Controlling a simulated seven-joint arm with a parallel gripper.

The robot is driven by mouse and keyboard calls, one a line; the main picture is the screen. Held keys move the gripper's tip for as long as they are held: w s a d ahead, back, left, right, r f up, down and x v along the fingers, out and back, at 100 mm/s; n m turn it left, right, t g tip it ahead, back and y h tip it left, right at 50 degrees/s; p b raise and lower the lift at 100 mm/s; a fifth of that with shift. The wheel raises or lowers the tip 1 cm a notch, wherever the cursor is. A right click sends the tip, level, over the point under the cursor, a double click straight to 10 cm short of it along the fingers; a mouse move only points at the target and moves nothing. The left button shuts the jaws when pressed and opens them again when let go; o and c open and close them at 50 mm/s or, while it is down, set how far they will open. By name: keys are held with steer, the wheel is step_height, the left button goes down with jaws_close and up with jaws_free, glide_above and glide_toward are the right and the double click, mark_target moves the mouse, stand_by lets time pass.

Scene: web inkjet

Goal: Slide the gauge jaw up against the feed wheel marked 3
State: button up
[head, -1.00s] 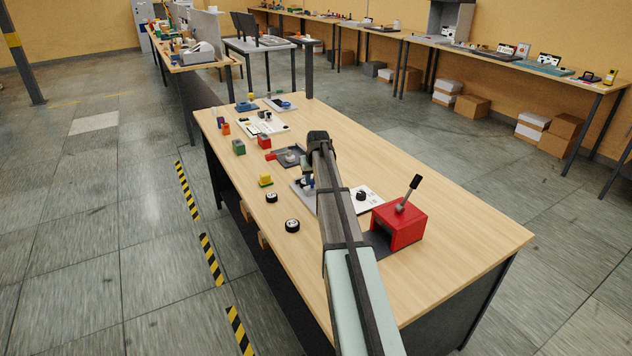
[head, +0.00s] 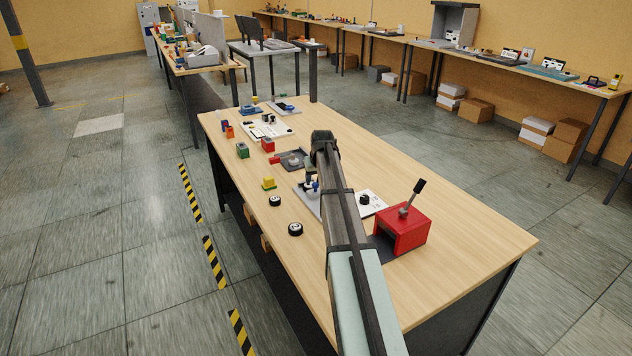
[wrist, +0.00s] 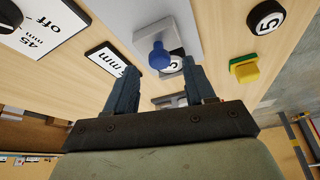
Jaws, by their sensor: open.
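In the wrist view my gripper (wrist: 159,68) is open, its two dark fingers apart, with a blue knob (wrist: 158,56) just beyond and between the fingertips. The knob stands on a pale grey plate (wrist: 165,22). A white-faced wheel (wrist: 174,65) beside the knob carries a digit that looks like 5, partly hidden by a finger. In the head view my gripper (head: 310,180) is over the same grey plate (head: 308,202), largely hidden by my arm. I cannot tell whether the fingers touch the knob. A loose black wheel marked 5 (wrist: 266,17) lies on the bench. I cannot make out a wheel marked 3.
A yellow block (head: 268,183) and two black wheels (head: 275,201) (head: 295,229) lie left of the plate. A red lever box (head: 402,228) and a white dial panel (head: 374,203) stand to the right.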

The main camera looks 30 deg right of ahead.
steer(key=v, duration=1.2)
steer(key=a+f, duration=0.4)
steer(key=a, duration=0.3)
steer(key=a+f+n+y, duration=0.1)
steer(key=a+f, duration=0.3)
steer(key=a, duration=0.3)
steer(key=w+a+f+n+y, duration=0.1)
steer(key=a+f, duration=0.3)
steer(key=a, duration=0.3)
steer(key=shift+a+f+t, duration=0.25)
steer(key=shift+a+t, duration=0.05)
steer(key=s+a+f+y, duration=0.1)
steer(key=s+a+f, duration=0.3)
steer(key=a+f, duration=0.4)
steer(key=s+a+f+g, duration=0.2)
steer(key=s+f+g, duration=0.4)
steer(key=s+f, duration=1.8)
steer(key=s+f+g+h, duration=0.1)
steer(key=s+f, duration=0.5)
steer(key=s, duration=0.9)
steer(key=s+f+n+g, duration=0.1)
steer(key=s+f+g, duration=0.3)
steer(key=s, duration=1.2)
steer(key=shift+s+a+f+g+h, duration=0.15)
steer(key=shift+a+f+g+h, duration=0.2)
steer(key=shift+f, duration=0.5)
